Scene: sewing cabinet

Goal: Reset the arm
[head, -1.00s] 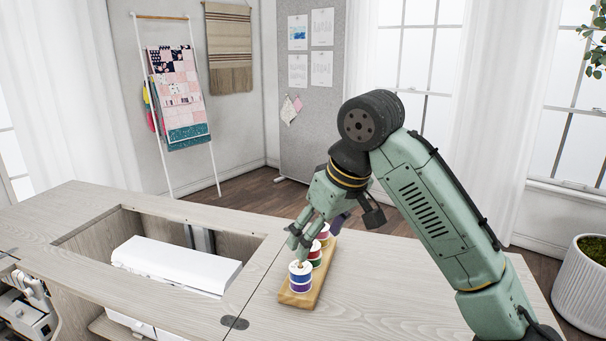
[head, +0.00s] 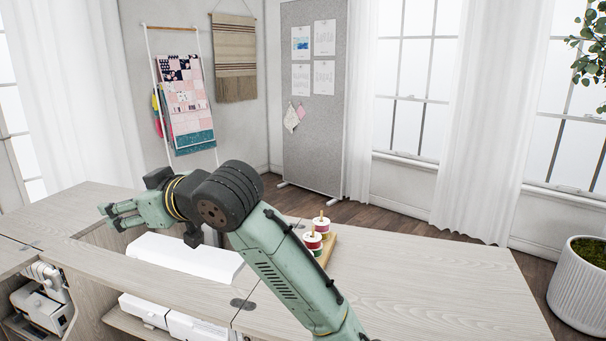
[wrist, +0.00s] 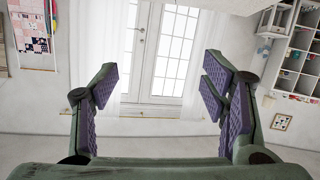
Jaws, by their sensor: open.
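My gripper (head: 112,215) is at the left in the head view, above the left part of the cabinet top, pointing left. In the wrist view its purple-padded fingers (wrist: 160,95) are spread wide with nothing between them. My green arm (head: 285,265) reaches up from the lower right and bends left at the black joint. Behind the arm, a wooden spool rack (head: 328,250) stands on the cabinet top (head: 420,285). Spools with red and green thread (head: 313,242) sit on it on pegs. The rack's near part is hidden by my arm.
A white machine (head: 185,255) lies in the cabinet's recess, under my arm. Open shelves (head: 45,300) hold small machines at the lower left. A ladder with quilts (head: 187,105) and a grey pinboard (head: 312,150) stand behind. A potted plant (head: 580,290) is at the right.

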